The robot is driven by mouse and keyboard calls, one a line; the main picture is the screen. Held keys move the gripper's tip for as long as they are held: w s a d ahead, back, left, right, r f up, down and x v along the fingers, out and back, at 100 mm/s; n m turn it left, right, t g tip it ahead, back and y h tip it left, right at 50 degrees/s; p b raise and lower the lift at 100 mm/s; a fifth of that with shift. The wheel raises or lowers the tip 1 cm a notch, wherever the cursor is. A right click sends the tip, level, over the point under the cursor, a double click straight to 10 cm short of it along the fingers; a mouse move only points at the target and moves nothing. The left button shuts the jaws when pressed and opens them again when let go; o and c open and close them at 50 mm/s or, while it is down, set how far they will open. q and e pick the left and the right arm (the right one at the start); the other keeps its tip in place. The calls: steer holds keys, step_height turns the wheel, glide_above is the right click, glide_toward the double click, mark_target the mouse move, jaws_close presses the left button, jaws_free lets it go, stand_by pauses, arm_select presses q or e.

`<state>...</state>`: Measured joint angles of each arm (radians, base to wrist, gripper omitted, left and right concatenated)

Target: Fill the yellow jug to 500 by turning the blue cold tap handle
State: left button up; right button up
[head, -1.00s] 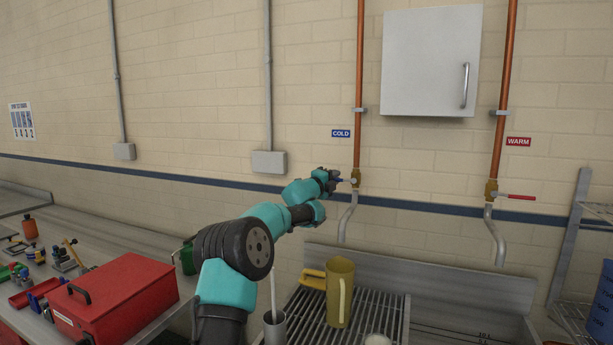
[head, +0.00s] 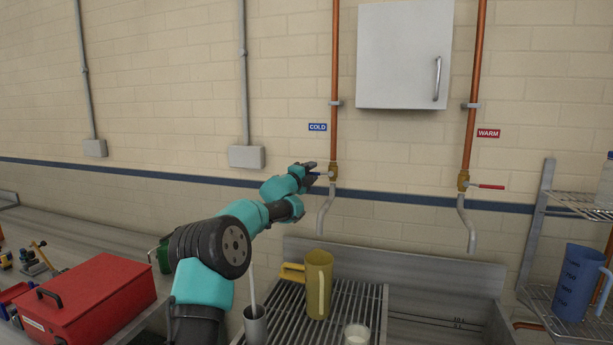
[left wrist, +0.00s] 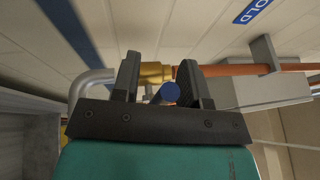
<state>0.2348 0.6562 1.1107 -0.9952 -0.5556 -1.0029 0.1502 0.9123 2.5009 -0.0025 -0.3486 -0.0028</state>
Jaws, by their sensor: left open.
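The yellow jug (head: 319,285) stands upright on the slatted rack of the sink, its handle to the left. The cold tap (head: 334,171) is a brass valve on the left copper pipe, with a grey spout (head: 325,211) above and slightly right of the jug. No water shows at the spout. My left gripper (head: 314,174) is at the blue cold tap handle (head: 323,174). In the left wrist view the round blue handle end (left wrist: 170,93) lies between the two open black fingers (left wrist: 163,85). My right gripper is not in view.
The warm tap's red handle (head: 490,186) is to the right. A red toolbox (head: 90,305) stands on the left bench. A blue jug (head: 577,283) is on the right shelf.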

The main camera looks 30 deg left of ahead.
arm_select(q)
steer(key=shift+s, duration=0.1)
steer(key=v, duration=1.7)
steer(key=shift+s, duration=0.15)
